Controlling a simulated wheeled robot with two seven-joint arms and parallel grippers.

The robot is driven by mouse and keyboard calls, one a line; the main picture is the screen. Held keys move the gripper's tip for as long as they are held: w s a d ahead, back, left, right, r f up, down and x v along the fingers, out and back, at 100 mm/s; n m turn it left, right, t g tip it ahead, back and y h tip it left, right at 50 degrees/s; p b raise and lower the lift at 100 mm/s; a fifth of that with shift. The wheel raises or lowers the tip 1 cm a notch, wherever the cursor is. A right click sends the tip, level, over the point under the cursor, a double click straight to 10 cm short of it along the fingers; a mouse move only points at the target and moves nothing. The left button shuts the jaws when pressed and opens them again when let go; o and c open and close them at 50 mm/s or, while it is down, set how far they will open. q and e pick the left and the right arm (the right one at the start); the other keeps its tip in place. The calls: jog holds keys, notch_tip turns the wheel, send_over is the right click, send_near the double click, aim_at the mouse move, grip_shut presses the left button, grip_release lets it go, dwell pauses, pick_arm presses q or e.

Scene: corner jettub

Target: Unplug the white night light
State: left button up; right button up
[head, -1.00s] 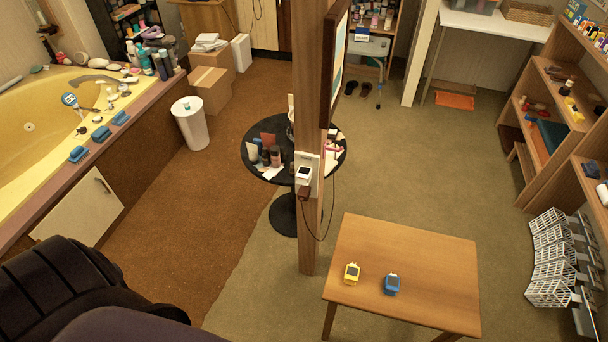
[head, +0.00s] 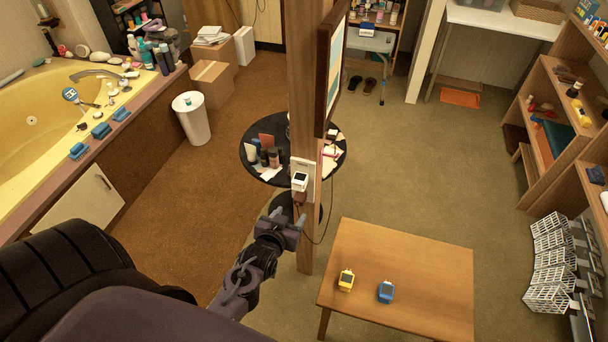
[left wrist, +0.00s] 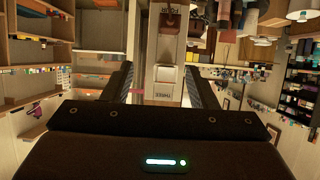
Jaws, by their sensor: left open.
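The white night light (head: 299,181) is a small white block with a dark face. It sits on a white outlet plate on the side of the wooden post (head: 307,240). A brown plug (head: 301,197) with a dark cord is just below it. My left gripper (head: 284,221) is open and empty, in front of and below the night light in the head view. In the left wrist view, which looks upside down, the night light (left wrist: 165,75) appears between the two open fingers, apparently apart from them. My right gripper is not in view.
A wooden table (head: 420,270) with a yellow device (head: 346,280) and a blue device (head: 386,292) stands right of the post. A round black table (head: 250,172) with bottles is behind it. The plug's cord hangs beside the post.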

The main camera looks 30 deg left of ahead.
aim_at(297, 186)
pick_arm(q)
jog(key=shift+t+y, duration=0.3)
jog(key=shift+t, duration=0.1)
jog(key=w+a+b, duration=0.1)
jog(key=w+b, duration=0.1)
jog(key=w+a+r+b, duration=0.1)
jog(key=w+b, duration=0.1)
jog(key=w, duration=0.1)
jog(key=w+a+b, duration=0.1)
jog(key=w+b, duration=0.1)
jog(key=w, duration=0.1)
jog(key=shift+w+a+r, duration=0.1)
jog(key=shift+w+r, duration=0.1)
jog(key=shift+w, duration=0.05)
jog(key=shift+b+x, duration=0.45)
jog(key=shift+x, duration=0.45)
jog(key=c, duration=0.9)
jog(key=shift+c, duration=0.2)
jog(key=shift+s+d+p, duration=0.25)
jog(key=shift+s+p, duration=0.35)
jog(key=shift+s, duration=0.35)
jog(key=shift+s+d+p, duration=0.2)
jog(key=shift+s+p, duration=0.4)
jog(key=shift+s, duration=0.35)
jog(key=shift+s+d+p, duration=0.25)
jog(key=shift+s+p, duration=0.35)
jog(key=shift+s, duration=0.35)
